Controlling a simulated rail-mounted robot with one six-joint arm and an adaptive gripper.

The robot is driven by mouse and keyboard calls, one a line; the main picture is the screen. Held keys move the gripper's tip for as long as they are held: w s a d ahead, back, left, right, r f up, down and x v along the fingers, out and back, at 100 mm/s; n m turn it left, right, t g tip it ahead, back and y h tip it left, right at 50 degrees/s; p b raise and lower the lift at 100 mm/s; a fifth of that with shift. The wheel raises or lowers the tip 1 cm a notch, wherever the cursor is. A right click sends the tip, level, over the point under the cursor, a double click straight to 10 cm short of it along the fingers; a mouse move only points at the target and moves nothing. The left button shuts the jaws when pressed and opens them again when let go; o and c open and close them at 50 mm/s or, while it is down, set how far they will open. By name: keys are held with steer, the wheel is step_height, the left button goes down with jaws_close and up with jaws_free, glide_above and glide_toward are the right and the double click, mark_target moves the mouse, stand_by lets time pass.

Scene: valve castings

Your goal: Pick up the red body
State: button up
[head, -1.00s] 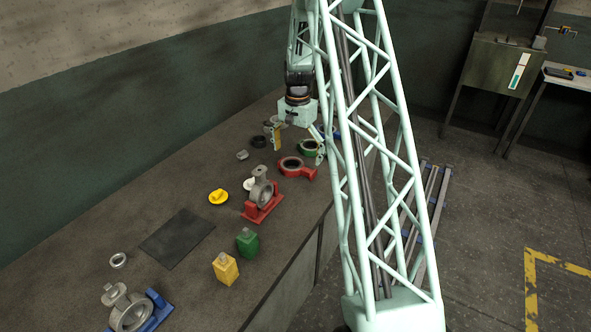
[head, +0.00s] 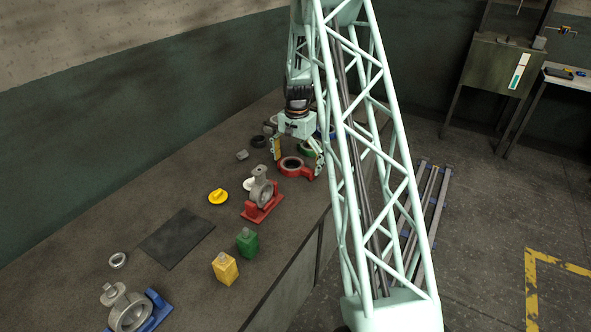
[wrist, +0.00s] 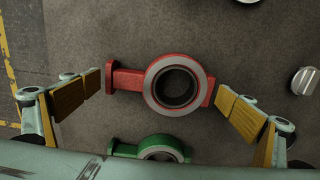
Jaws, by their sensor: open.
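The red body (head: 294,168), a ring with a grey rim and a flanged neck, lies flat on the bench. In the wrist view the red body (wrist: 128,80) lies between and slightly ahead of the two fingers, its neck pointing left. My gripper (head: 297,160) is open and empty above it in the head view. Its yellow-padded fingers (wrist: 158,95) stand wide to either side of the body in the wrist view, the left finger near the neck's end and the right near the ring. I cannot tell the exact height gap.
A green body (wrist: 125,149) lies close beside the red one. A dark mat (head: 177,238) lies bare on the bench.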

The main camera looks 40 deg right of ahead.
steer(key=shift+f, duration=0.1)
stand_by(0.5)
steer(key=c, duration=1.4)
steer(key=shift+c, duration=0.2)
step_height(320, 180, up, 10)
steer(key=shift+p, duration=0.35)
steer(key=shift+w, duration=0.1)
stand_by(0.3)
